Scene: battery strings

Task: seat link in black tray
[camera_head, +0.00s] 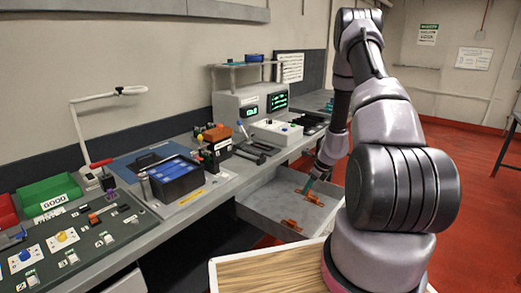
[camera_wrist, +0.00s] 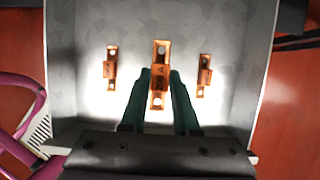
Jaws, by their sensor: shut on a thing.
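My gripper (camera_wrist: 160,84) has green fingers and is shut on the middle copper link (camera_wrist: 159,50), one finger on each side of its waist. This link has a hole at each end and dark lettering on its centre. In the head view my gripper (camera_head: 308,184) is down at the open drawer (camera_head: 262,203). I cannot tell whether the held link touches the drawer floor. A black tray (camera_head: 184,190) holding blue-topped blocks (camera_head: 175,172) stands on the bench, left of the drawer. No link is clearly visible on it.
Two smaller copper links lie in the drawer, left (camera_wrist: 111,68) and right (camera_wrist: 204,75) of the held one. The bench also holds a control panel (camera_head: 75,245), a lamp (camera_head: 100,97), a tool holder (camera_head: 214,145) and a white box (camera_head: 277,132).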

